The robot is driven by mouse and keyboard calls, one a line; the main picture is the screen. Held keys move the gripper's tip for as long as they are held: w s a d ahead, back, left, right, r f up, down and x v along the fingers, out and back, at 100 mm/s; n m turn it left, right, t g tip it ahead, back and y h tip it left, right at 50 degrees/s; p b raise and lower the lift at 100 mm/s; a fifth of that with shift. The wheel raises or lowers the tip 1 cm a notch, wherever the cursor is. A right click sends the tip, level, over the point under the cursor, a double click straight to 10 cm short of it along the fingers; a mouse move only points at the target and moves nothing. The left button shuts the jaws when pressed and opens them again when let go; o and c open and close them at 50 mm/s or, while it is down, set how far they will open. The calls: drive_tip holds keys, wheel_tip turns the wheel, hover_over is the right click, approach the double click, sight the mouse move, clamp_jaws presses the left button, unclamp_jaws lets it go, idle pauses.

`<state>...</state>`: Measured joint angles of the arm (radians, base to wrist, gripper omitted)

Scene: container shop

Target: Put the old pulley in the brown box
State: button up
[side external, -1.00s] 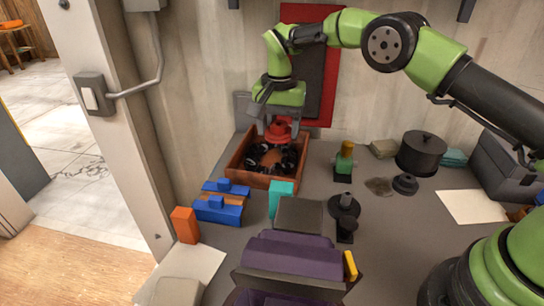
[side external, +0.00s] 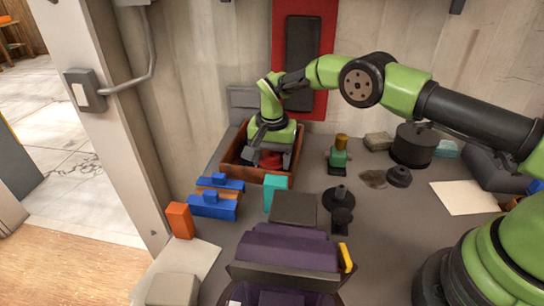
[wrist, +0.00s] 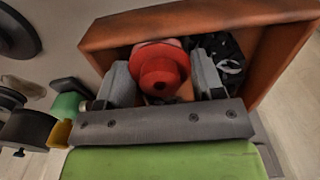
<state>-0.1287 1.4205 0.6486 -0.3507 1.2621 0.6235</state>
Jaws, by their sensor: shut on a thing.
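The brown box (side external: 240,170) stands on the bench by the wall, open at the top. My gripper (side external: 271,161) is down inside it and shut on the red pulley (side external: 271,158). In the wrist view the pulley (wrist: 160,70) sits between the two grey fingers, its round hub facing the camera. The box's wall (wrist: 200,20) surrounds it on the far side. Dark parts (wrist: 228,55) lie in the box beside the right finger. I cannot tell whether the pulley touches the box floor.
Blue blocks (side external: 213,206), a teal block (side external: 275,190) and an orange block (side external: 180,220) stand in front of the box. A green figure-like part (side external: 339,155) stands to its right. A black pot (side external: 412,146) is farther right. A purple padded thing (side external: 287,258) is nearest the camera.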

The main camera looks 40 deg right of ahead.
drive_tip(key=shift+f, duration=0.15)
drive_tip(key=o, duration=0.8)
